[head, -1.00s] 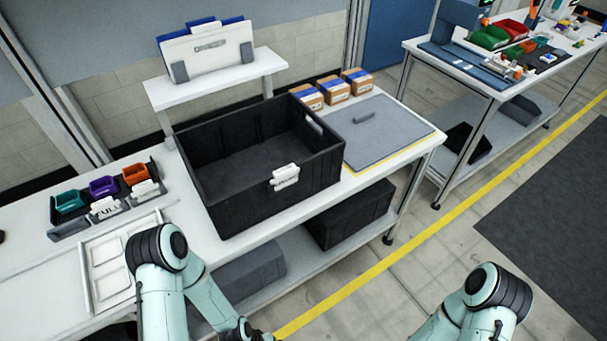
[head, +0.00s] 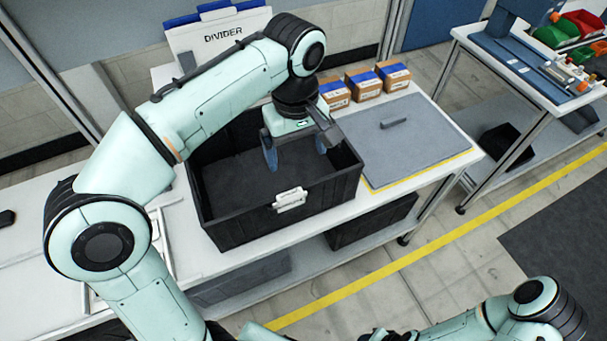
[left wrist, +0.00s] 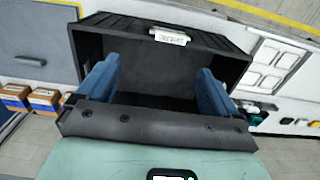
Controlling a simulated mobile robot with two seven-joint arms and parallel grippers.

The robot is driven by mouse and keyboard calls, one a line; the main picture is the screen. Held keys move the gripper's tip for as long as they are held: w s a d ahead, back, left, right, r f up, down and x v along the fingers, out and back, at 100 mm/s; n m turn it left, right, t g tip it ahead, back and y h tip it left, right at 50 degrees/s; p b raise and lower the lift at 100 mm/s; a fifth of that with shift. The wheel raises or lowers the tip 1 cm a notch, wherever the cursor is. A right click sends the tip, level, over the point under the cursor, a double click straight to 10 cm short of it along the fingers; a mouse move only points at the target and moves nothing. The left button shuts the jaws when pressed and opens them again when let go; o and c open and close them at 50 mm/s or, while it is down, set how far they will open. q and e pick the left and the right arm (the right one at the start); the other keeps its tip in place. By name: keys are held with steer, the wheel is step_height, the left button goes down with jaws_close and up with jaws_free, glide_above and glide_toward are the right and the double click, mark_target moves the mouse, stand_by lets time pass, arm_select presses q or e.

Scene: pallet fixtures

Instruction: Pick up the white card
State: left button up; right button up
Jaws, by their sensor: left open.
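A white card (head: 290,198) with dark print sits on the outside of the front wall of the black crate (head: 330,195). In the left wrist view the card (left wrist: 170,36) shows at the crate's far rim, its print too small to read surely. My left gripper (head: 296,152) is open over the crate, behind the card and apart from it, fingers pointing down. In the left wrist view the two blue fingers (left wrist: 155,78) stand wide apart with nothing between them. My right arm shows at the lower right, but its gripper is out of view.
A white board marked DIVIDER (head: 222,38) stands in a rack at the back, partly behind my left arm. Small brown boxes (head: 362,83) and a grey lid (head: 415,150) lie right of the crate. The crate's visible floor looks empty.

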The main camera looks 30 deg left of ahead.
arm_select(q)
steer(key=s+f+b, duration=0.1)
steer(key=s+f, duration=0.2)
steer(key=f, duration=0.1)
steer(key=b, duration=0.1)
glide_above(291, 196)
step_height(291, 196, down, 4)
steer(key=f, duration=0.1)
step_height(291, 196, down, 4)
steer(key=shift+r, duration=0.1)
arm_select(e)
steer(key=s+f, duration=0.3)
steer(key=s, duration=0.1)
steer(key=shift+f, duration=0.2)
arm_select(q)
steer(key=shift+c, duration=0.3)
steer(key=c, duration=1.1)
steer(key=shift+o, duration=0.2)
steer(key=shift+r, duration=0.1)
